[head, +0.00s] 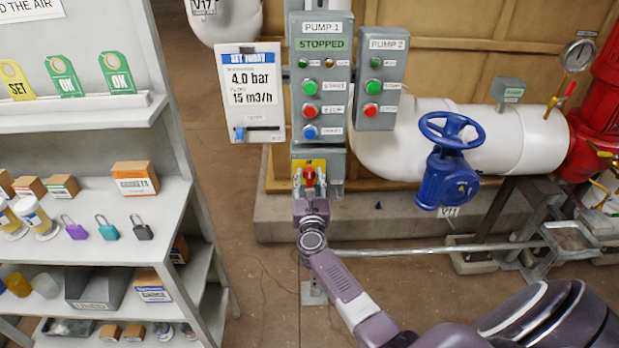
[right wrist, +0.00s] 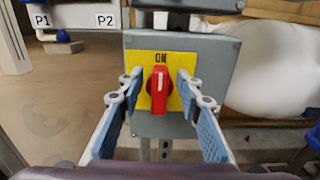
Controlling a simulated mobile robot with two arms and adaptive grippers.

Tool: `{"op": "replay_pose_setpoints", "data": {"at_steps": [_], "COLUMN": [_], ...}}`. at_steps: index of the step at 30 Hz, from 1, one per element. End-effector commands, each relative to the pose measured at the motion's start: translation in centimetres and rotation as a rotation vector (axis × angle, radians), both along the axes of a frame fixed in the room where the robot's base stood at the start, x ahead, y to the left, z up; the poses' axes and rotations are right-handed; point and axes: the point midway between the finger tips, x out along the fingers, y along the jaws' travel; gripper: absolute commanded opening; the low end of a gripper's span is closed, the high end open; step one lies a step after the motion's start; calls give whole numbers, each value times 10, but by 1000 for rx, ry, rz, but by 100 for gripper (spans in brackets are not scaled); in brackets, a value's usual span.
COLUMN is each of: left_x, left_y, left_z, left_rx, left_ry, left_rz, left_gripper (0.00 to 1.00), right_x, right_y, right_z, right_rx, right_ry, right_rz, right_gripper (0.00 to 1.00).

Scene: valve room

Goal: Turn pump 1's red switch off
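Pump 1's red switch (head: 309,174) sits on a yellow plate low on the grey pump 1 panel (head: 321,75), whose sign reads STOPPED. In the right wrist view the red switch handle (right wrist: 160,91) stands upright on the yellow plate (right wrist: 148,64), below a short label that seems to read ON. My right gripper (right wrist: 158,84) is open, with one blue-padded finger on each side of the handle. Gaps show between the fingers and the handle. In the head view my right gripper (head: 309,192) is just in front of the switch and partly covers it. My left gripper is out of view.
The pump 2 panel (head: 381,80) and a card reading 4.0 bar (head: 251,85) flank the pump 1 panel. A blue valve wheel (head: 449,131) on white pipework is to the right. A shelf (head: 90,195) with padlocks, tags and boxes fills the left.

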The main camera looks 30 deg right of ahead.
Motion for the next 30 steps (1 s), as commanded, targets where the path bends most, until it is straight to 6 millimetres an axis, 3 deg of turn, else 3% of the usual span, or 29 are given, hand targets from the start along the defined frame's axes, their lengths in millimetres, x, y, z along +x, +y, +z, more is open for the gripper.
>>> {"op": "replay_pose_setpoints", "data": {"at_steps": [2, 11, 23, 30], "left_x": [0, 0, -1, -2], "left_y": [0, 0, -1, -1], "left_z": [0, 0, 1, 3], "left_rx": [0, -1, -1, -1], "left_ry": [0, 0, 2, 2], "left_rz": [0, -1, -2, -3], "left_gripper": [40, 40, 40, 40], "right_x": [0, 0, 0, 1], "right_y": [0, 0, 1, 3], "right_z": [0, 0, 0, -1], "right_rx": [0, -1, -35, -155], "right_ry": [0, 1, 24, 99], "right_rz": [0, 0, 0, -1], "right_gripper": [33, 1, 0, 0]}}
